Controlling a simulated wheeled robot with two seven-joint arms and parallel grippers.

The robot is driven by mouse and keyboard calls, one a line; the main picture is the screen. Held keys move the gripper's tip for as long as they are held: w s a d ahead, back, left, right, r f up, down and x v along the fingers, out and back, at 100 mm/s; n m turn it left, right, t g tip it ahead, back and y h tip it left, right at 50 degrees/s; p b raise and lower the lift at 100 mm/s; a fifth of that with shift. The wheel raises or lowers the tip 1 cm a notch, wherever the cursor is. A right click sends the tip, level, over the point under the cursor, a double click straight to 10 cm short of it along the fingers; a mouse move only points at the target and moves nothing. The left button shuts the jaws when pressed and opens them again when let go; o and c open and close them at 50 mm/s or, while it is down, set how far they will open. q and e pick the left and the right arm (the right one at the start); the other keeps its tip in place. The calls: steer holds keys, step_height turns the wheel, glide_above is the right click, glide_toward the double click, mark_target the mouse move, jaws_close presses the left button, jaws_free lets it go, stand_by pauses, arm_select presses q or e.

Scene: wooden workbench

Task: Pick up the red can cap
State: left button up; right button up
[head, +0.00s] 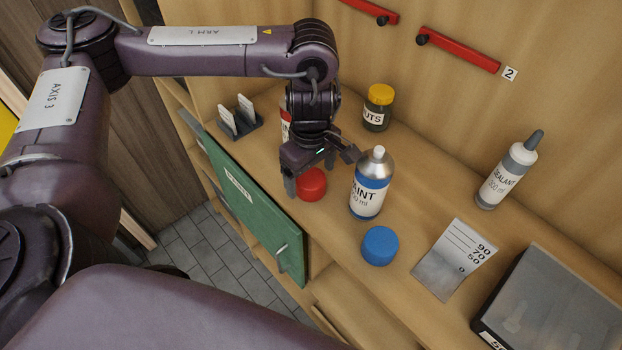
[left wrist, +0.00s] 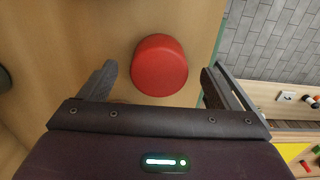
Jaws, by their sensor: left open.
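The red can cap (head: 311,184) sits on the wooden bench near its front edge, left of the blue paint can. In the left wrist view the red cap (left wrist: 159,65) lies ahead of and between my open fingers, with space on both sides. My left gripper (head: 322,176) is open and empty, close above the cap, its fingers either side of it in the head view; the gripper also shows in the left wrist view (left wrist: 160,88). I cannot see it touching the cap. My right gripper is not in view.
The paint can (head: 371,185) stands just right of the gripper. A blue cap (head: 380,246), a nuts jar (head: 378,108), a sealant bottle (head: 508,175) and a bent scale card (head: 454,262) are nearby. A white-and-red container (head: 285,119) is partly hidden behind my wrist. A green door (head: 240,200) hangs below the front edge.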

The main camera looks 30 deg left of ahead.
arm_select(q)
steer(key=shift+a+f, duration=0.1)
steer(key=shift+f, duration=1.3)
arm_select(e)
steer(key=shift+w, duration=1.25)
arm_select(q)
steer(key=c, duration=1)
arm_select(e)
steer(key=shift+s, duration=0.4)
arm_select(q)
steer(key=shift+w+r, duration=0.1)
